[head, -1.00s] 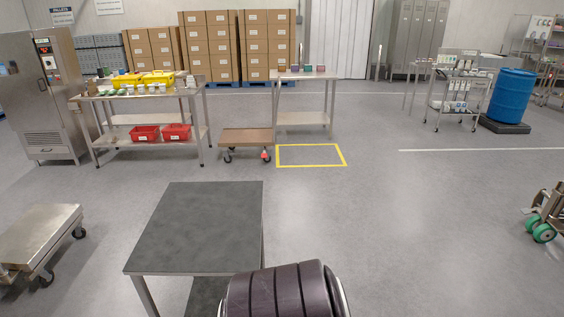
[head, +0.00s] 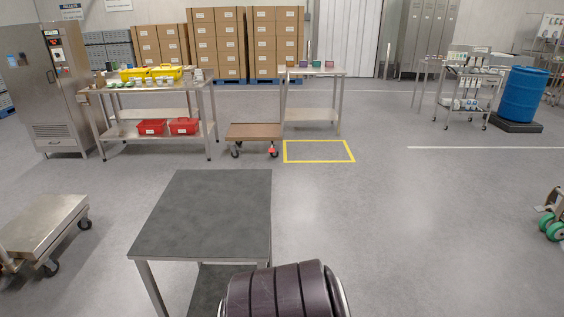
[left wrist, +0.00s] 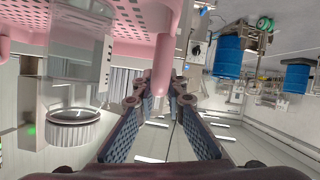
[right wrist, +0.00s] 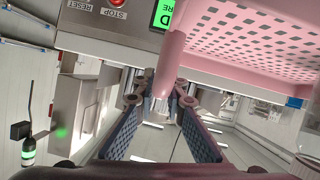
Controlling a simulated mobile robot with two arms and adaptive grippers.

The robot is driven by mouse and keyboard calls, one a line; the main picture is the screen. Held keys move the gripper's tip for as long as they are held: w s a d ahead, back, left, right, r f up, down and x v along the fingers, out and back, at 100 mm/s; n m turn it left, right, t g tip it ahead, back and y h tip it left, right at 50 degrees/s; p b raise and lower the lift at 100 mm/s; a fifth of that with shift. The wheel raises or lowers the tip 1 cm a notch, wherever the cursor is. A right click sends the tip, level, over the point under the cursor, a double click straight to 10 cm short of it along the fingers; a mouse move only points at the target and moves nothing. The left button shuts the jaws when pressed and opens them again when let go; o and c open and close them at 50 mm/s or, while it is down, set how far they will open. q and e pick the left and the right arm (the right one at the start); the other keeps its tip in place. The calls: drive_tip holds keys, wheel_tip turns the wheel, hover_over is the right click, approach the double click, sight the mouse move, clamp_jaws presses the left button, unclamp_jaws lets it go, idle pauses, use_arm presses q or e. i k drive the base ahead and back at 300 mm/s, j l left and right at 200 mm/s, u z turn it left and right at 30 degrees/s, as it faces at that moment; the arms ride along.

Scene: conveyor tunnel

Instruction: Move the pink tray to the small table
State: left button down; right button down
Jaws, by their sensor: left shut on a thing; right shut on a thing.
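The pink tray (left wrist: 110,24) is perforated and shows in the left wrist view; it also shows in the right wrist view (right wrist: 262,45). My left gripper (left wrist: 160,97) is shut on a pink bar of the tray. My right gripper (right wrist: 172,97) is shut on another pink bar of it. A clear jar with a white ribbed lid (left wrist: 74,133) appears against the tray in the left wrist view. A small table with a dark grey top (head: 205,215) stands close ahead in the head view. The tray and both grippers are out of the head view.
A low metal cart (head: 40,228) stands left of the small table. A green-wheeled cart (head: 553,222) is at the right edge. Behind are a workbench (head: 150,90), a wooden dolly (head: 253,132) and a yellow floor square (head: 318,151). The floor at right is open.

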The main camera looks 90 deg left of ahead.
sight(213, 204)
drive_tip(key=u, duration=2.2)
drive_tip(key=i+j+u, duration=0.1)
drive_tip(key=u, duration=1)
drive_tip(key=i, duration=1.1)
drive_tip(key=u, duration=0.05)
